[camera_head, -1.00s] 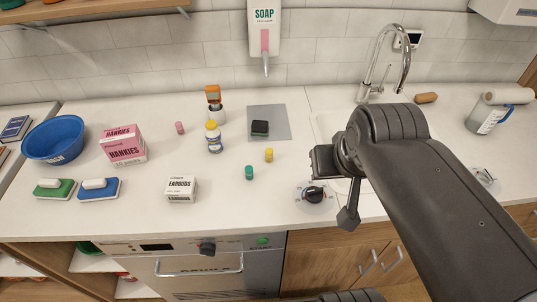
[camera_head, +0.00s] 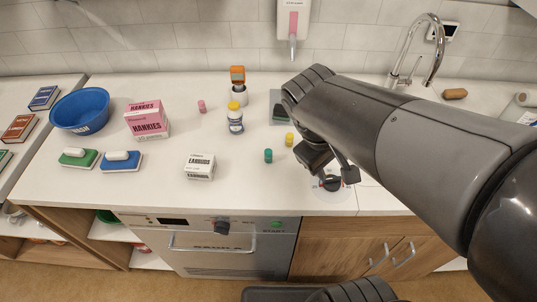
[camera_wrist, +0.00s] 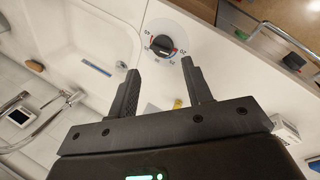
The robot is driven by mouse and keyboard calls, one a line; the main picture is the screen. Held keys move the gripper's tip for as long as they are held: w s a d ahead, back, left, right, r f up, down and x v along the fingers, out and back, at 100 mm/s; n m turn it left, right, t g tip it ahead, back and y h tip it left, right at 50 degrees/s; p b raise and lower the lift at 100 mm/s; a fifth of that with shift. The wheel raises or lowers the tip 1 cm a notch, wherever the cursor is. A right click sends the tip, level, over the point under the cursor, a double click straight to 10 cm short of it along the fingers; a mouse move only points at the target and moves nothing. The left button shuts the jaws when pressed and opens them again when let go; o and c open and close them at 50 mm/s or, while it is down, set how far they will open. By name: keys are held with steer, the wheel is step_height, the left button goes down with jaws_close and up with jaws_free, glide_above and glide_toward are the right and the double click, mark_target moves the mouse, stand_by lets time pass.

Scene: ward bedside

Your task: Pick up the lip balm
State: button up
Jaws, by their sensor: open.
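Three small capped cylinders stand apart on the white counter in the head view: a pink one (camera_head: 202,106), a teal one (camera_head: 268,155) and a yellow one (camera_head: 289,139). No label on them is legible, so I cannot tell which is the lip balm. My gripper (camera_head: 336,178) is open and empty, over the counter to the right of the teal and yellow cylinders, near the round dial (camera_head: 331,183). In the wrist view my gripper (camera_wrist: 160,70) has its fingers spread, with the dial (camera_wrist: 163,45) beyond them. A yellow patch (camera_wrist: 177,104) shows between the fingers.
An earbuds box (camera_head: 200,166), a yellow-capped bottle (camera_head: 235,118), an orange-topped bottle (camera_head: 238,88), a hankies box (camera_head: 147,119), two brushes (camera_head: 121,161) and a blue bowl (camera_head: 80,110) stand leftward. The tap (camera_head: 418,55) is at the back right. Front middle counter is clear.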

steer(key=w+a+f+n+t+h, duration=0.2)
steer(key=w+a+f+n+h, duration=0.35)
steer(key=a+n, duration=0.45)
steer(key=n+t, duration=0.5)
steer(key=n, duration=0.4)
glide_toward(268, 155)
steer(key=shift+w+a+f+h, duration=0.2)
steer(key=shift+f+h, duration=0.05)
steer(key=shift+f, duration=0.25)
steer(key=shift+w+a+f+h, duration=0.2)
steer(key=shift+w+f, duration=0.05)
steer(key=shift+f, duration=0.25)
steer(key=shift+w+f, duration=0.1)
steer(key=shift+f, duration=0.05)
steer(key=x, duration=1)
steer(key=shift+d, duration=0.2)
jaws_close()
